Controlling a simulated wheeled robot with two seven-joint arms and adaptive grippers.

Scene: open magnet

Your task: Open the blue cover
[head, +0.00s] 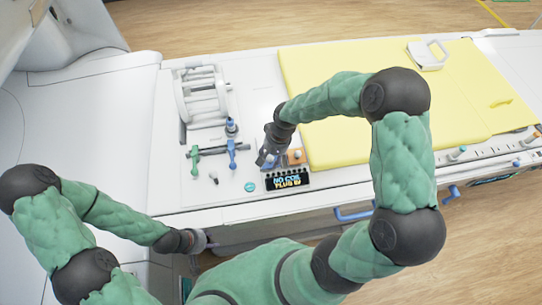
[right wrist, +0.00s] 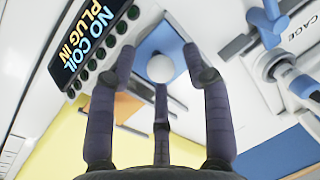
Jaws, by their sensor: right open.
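The blue cover (right wrist: 150,42) shows in the right wrist view as a blue square panel with a round white knob (right wrist: 160,68) on it. My right gripper (right wrist: 158,75) is open, its fingers spread around the knob from this viewpoint; I cannot tell whether any finger touches it. In the head view my right gripper (head: 269,152) points down at the console beside the display and mostly hides the cover. My left gripper (head: 203,241) is low at the front edge of the white bench, away from the cover; its fingers are too small to read.
Green and blue fittings (head: 232,150) and a white cage (head: 202,97) stand left. A yellow pad (head: 330,65) lies behind.

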